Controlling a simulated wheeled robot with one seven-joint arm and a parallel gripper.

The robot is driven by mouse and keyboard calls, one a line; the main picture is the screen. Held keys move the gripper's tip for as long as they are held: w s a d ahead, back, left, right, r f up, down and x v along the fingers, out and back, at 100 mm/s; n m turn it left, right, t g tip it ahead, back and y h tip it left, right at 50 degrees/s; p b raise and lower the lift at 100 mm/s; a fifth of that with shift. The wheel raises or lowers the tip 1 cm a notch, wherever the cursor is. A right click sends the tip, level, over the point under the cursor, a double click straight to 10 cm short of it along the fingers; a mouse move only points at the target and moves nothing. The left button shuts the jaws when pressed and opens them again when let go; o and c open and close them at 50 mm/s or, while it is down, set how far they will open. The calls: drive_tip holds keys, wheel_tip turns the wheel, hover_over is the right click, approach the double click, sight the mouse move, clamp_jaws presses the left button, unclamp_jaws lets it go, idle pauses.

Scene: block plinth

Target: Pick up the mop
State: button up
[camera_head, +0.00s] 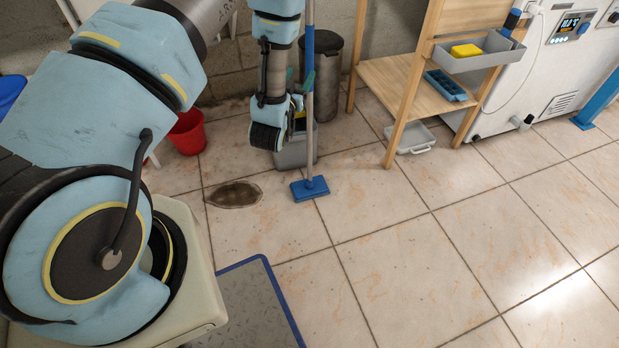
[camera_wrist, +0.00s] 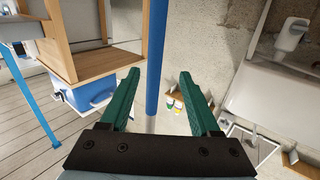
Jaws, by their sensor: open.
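The mop (camera_head: 310,188) stands upright, its flat blue head on the tiled floor and its thin pole rising past my gripper. In the wrist view its pole (camera_wrist: 155,50), blue above and pale grey lower down, runs between my two green fingers with space on both sides. My gripper (camera_wrist: 159,76) is open. In the head view my gripper (camera_head: 307,88) is beside the pole, well above the mop head. Whether the pole is fully within the jaws' depth I cannot tell.
A grey bucket (camera_head: 290,155) and a dark bin (camera_head: 328,75) stand behind the mop. A red bucket (camera_head: 188,133) is to the left. A dark stain (camera_head: 233,194) marks the floor. A wooden shelf (camera_head: 401,85) stands right; the front-right floor is clear.

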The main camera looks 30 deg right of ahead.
sight(307, 64)
drive_tip(key=x, duration=0.5)
drive_tip(key=shift+d, duration=0.2)
drive_tip(key=x, duration=0.5)
drive_tip(key=shift+s+d, duration=0.1)
drive_tip(key=shift+d, duration=0.2)
drive_tip(key=shift+c, duration=0.2)
clamp_jaws()
